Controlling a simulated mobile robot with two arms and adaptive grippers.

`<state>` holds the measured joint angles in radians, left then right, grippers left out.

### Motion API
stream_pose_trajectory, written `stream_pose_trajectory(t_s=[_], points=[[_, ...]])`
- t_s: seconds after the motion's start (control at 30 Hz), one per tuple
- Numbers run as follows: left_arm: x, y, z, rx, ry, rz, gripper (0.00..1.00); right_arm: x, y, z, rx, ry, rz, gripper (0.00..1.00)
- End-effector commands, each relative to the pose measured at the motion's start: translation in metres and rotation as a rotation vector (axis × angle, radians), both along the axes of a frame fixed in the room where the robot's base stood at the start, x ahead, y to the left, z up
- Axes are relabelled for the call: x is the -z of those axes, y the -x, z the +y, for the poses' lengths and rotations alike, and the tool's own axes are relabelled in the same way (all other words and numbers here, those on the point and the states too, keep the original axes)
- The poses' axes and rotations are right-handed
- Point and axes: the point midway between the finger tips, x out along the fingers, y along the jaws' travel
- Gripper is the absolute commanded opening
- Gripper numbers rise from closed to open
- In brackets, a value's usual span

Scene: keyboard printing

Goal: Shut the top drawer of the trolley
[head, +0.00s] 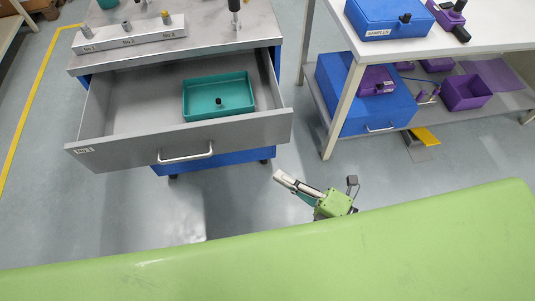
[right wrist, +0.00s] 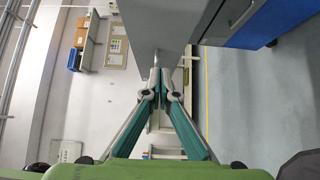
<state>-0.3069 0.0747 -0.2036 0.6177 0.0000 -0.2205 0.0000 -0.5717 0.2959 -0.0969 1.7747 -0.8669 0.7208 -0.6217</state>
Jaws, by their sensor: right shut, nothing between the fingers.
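The trolley (head: 276,22) stands at the upper left of the head view with its grey top drawer (head: 215,133) pulled out toward me. The drawer has a bar handle (head: 186,155) on its front and holds a teal tray (head: 219,97) with a small dark-topped item in it. My right gripper (head: 279,177) is shut and empty, below and just right of the drawer front's right end in the picture. In the right wrist view its closed fingertips (right wrist: 160,78) appear close to a grey panel (right wrist: 165,22); whether they touch is unclear. My left gripper is out of view.
A rack (head: 130,35) with several small items stands on the trolley top. At the right, a white table (head: 480,30) bears a blue case (head: 385,18); a blue box (head: 350,95) and a purple bin (head: 465,92) sit on its lower shelf. Floor (head: 240,200) between is clear.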

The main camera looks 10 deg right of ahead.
Motion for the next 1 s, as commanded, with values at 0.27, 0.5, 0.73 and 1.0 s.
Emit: stream_pose_trajectory(t_s=[0.27,0.5,0.73,1.0], points=[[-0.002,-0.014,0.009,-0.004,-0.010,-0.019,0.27,-0.004,-0.027,0.028,-0.005,-0.002,-0.011,0.00],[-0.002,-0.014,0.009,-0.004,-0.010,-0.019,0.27,-0.003,-0.064,0.064,-0.003,-0.002,-0.008,0.00],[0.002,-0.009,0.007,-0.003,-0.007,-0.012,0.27,-0.001,-0.097,0.071,-0.003,0.001,-0.006,0.00],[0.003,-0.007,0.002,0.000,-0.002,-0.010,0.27,-0.002,-0.110,0.071,-0.003,-0.001,-0.004,0.00]])
